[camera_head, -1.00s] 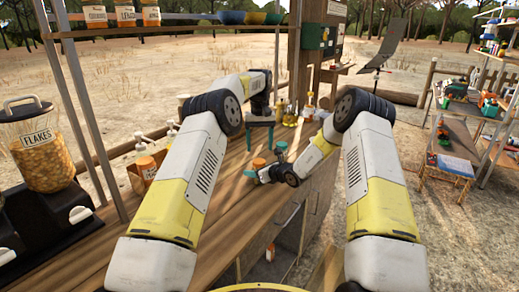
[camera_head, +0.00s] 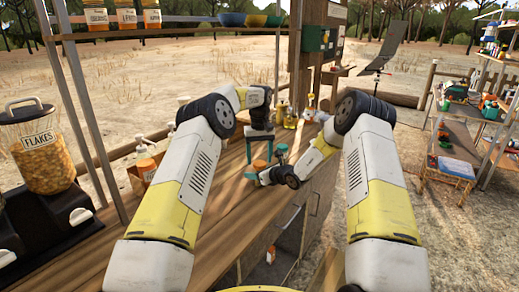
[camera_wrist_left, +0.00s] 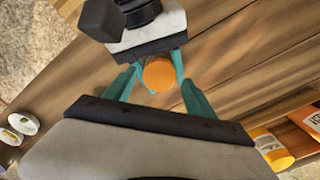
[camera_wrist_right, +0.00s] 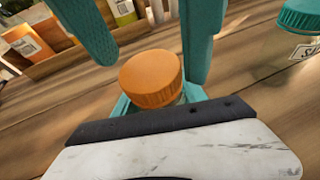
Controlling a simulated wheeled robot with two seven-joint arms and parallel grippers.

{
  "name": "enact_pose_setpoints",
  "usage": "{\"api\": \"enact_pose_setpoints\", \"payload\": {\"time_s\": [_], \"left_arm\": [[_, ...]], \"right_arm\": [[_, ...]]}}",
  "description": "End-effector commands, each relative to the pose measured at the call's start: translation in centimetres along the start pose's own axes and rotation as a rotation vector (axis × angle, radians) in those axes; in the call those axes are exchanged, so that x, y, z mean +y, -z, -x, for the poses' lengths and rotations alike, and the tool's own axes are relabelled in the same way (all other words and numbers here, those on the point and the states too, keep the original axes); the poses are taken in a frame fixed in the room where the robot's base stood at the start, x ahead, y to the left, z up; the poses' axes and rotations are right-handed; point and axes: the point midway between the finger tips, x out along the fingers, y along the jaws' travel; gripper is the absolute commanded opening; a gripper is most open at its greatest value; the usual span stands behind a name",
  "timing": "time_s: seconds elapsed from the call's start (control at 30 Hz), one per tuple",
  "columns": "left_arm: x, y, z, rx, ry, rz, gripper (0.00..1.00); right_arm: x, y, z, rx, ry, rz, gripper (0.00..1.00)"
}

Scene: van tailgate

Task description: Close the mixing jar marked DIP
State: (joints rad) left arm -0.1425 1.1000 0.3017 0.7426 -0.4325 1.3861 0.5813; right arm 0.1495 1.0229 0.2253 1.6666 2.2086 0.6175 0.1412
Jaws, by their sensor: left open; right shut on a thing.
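A jar with an orange lid (camera_head: 260,165) stands on the wooden counter. Its lid shows in the left wrist view (camera_wrist_left: 158,75) and the right wrist view (camera_wrist_right: 150,75). Its body is mostly hidden and I cannot read a DIP mark. My right gripper (camera_wrist_right: 160,100) is shut on the jar below the lid, from the side. My left gripper (camera_head: 260,152) is open above it, pointing down, with teal fingers on either side of the lid. I cannot tell whether they touch it, or whether the lid is seated.
A teal-lidded jar (camera_wrist_right: 308,16) stands close by on the right in the right wrist view. A wooden box with orange-labelled bottles (camera_head: 142,165) is at the left. A large FLAKES jar (camera_head: 40,150) stands further left. The counter (camera_head: 190,235) in front is clear.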

Motion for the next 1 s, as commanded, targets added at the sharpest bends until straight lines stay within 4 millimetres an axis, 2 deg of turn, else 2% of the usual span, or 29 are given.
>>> {"api": "enact_pose_setpoints", "payload": {"time_s": [0.17, 0.47, 0.8, 0.83, 0.93, 1.0], "left_arm": [[0.06, -0.04, -1.31, 0.000, -0.001, -0.001, 0.64], [0.06, -0.02, -1.49, 0.001, -0.001, -0.001, 0.64], [0.03, -0.01, -1.47, 0.000, -0.001, -0.001, 0.00], [0.02, -0.01, -1.47, 0.000, -0.001, -0.001, 0.48], [0.02, -0.01, -1.46, 0.000, -0.001, 0.000, 0.67], [0.02, -0.01, -1.46, 0.000, -0.001, 0.000, 0.68]], "right_arm": [[0.00, -0.07, 0.00, -0.001, 0.000, 0.000, 0.00], [-0.01, -0.07, 0.00, -0.001, 0.000, 0.000, 0.00], [-0.03, -0.06, 0.00, -0.001, 0.000, 0.000, 0.00], [-0.03, -0.06, 0.00, -0.001, 0.000, 0.000, 0.00], [-0.03, -0.06, 0.01, -0.001, 0.001, 0.000, 0.00], [-0.03, -0.07, 0.00, -0.001, 0.000, 0.000, 0.00]]}}
